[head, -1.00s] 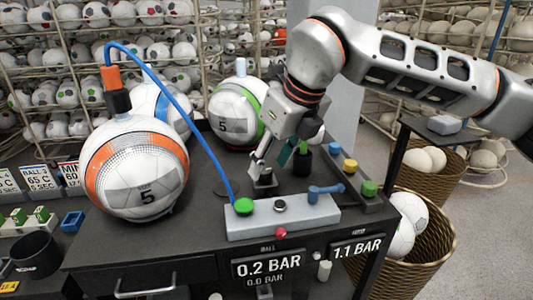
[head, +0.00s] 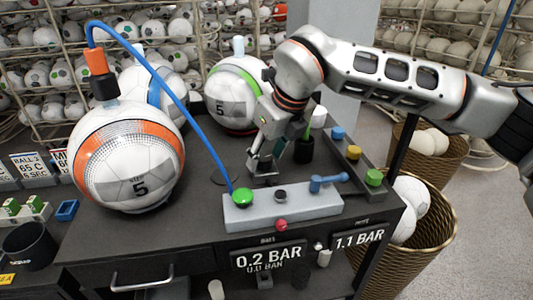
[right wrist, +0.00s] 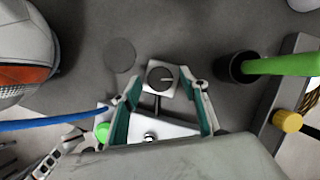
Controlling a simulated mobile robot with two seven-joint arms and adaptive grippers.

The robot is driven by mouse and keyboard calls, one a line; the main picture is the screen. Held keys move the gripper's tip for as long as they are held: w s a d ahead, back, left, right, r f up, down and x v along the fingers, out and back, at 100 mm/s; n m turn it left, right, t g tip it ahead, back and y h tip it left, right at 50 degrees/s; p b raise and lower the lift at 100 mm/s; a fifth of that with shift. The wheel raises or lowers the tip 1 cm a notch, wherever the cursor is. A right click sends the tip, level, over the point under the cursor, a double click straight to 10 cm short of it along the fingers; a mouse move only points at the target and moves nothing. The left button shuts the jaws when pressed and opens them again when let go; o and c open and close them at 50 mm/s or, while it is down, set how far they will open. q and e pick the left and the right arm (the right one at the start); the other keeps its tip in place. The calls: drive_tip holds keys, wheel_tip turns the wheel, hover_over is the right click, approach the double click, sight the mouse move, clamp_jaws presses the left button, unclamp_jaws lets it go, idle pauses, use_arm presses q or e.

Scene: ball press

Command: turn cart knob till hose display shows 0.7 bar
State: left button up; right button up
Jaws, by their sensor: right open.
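The cart knob (right wrist: 160,78) is a dark round dial with a pale pointer mark on a light square base. In the right wrist view it lies just beyond and between the teal-padded fingertips of my right gripper (right wrist: 163,92), which is open. In the head view the right gripper (head: 262,168) is low over the cart top, mostly covering the knob. The right-hand display (head: 358,238) reads 1.1 BAR; its label is too small to read. The ball display (head: 268,256) reads 0.2 BAR. A metallic part at lower left in the wrist view may be my left gripper (right wrist: 60,148); its jaws are unclear.
A grey block (head: 283,208) with a green button and blue lever stands in front of the knob. A blue hose (head: 165,85) runs from it to the orange-striped ball (head: 130,155). A black cup (head: 303,150) with a green handle stands right of the gripper.

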drive_tip(key=shift+f, duration=0.1)
drive_tip(key=c, duration=1.1)
